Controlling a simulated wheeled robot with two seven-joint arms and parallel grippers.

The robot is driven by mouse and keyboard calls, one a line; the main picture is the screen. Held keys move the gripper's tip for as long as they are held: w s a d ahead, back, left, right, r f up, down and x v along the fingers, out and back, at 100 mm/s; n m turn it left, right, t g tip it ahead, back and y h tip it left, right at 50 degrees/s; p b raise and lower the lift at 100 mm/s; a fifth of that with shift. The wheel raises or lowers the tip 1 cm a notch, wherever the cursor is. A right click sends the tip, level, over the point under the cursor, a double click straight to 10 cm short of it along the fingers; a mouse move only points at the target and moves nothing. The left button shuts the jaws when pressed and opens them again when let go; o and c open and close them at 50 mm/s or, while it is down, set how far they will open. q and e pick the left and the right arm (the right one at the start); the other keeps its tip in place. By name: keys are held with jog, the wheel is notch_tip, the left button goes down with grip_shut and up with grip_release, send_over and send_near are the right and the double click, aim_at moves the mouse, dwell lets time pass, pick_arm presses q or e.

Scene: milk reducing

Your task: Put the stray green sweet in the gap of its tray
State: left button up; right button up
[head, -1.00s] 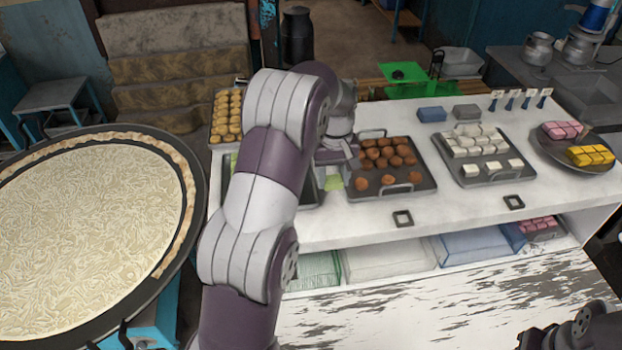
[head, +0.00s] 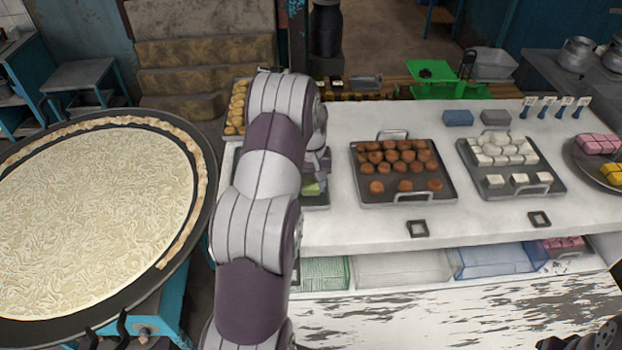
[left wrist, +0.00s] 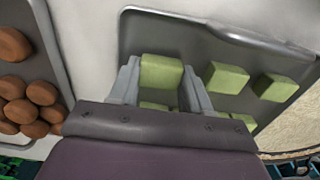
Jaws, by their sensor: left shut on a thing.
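The green sweet (left wrist: 161,72) is a pale green block between the fingers of my left gripper (left wrist: 160,85) in the left wrist view. In the head view the sweet (head: 311,188) shows below the gripper (head: 317,165), at the right side of the green sweets' tray (head: 318,205). In the wrist view it appears over the dark tray (left wrist: 190,32), in line with two other green sweets (left wrist: 228,77). Whether it touches the tray is unclear. More green sweets are partly hidden behind my gripper. Part of my right arm's end (head: 606,335) shows at the lower right; its fingers are unclear.
A tray of brown sweets (head: 395,158) stands just right of the green tray. A tray of white sweets (head: 505,150) is further right. Clear counter (head: 340,225) lies in front. A large round pan (head: 100,210) stands at the left.

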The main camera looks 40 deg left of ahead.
pick_arm(q)
jog(key=shift+s+f, duration=0.2)
jog(key=shift+f, duration=0.05)
jog(key=shift+f, duration=0.1)
jog(key=o, duration=1)
jog(key=shift+w, duration=0.15)
